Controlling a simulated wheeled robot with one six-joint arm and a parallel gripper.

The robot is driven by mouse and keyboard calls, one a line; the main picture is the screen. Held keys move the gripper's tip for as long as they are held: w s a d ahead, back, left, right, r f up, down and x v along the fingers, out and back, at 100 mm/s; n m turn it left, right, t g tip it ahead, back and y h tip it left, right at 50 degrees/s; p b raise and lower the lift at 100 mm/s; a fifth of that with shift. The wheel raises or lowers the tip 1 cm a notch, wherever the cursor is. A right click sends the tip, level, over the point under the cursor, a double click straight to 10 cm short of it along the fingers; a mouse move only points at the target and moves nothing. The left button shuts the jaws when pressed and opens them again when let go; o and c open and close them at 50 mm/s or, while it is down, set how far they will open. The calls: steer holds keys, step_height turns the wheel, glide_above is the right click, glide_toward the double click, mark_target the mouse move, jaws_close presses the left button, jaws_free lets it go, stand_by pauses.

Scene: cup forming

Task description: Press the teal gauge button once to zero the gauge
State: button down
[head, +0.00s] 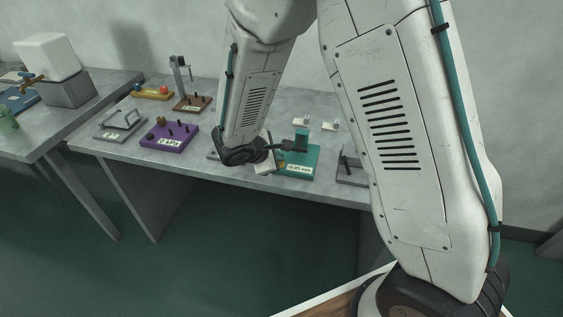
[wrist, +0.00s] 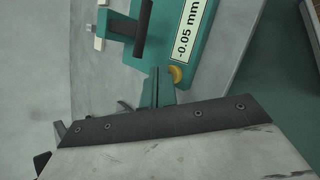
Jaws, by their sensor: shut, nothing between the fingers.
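The teal gauge (head: 308,157) stands on the middle table, beside my forearm in the head view. It fills the top of the wrist view (wrist: 205,55), where its white label (wrist: 188,28) reads -0.05 mm. A round brass-yellow button (wrist: 176,75) sits at the gauge's edge below the label. My gripper (wrist: 157,74) is shut and empty, with its narrow tips just left of the button in the wrist view. I cannot tell whether they touch it. In the head view my wrist hides part of the gauge's left side.
A purple block with pegs (head: 170,135), a grey fixture (head: 120,122), a brown stand (head: 192,103) and a yellow rack (head: 152,92) stand left of my arm. A grey block (head: 350,170) is right of the gauge. The table's front edge is close.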

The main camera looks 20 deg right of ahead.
steer(key=shift+f, duration=0.3)
steer(key=shift+r, duration=0.1)
stand_by(0.4)
steer(key=shift+r, duration=0.85)
steer(key=shift+r, duration=2.5)
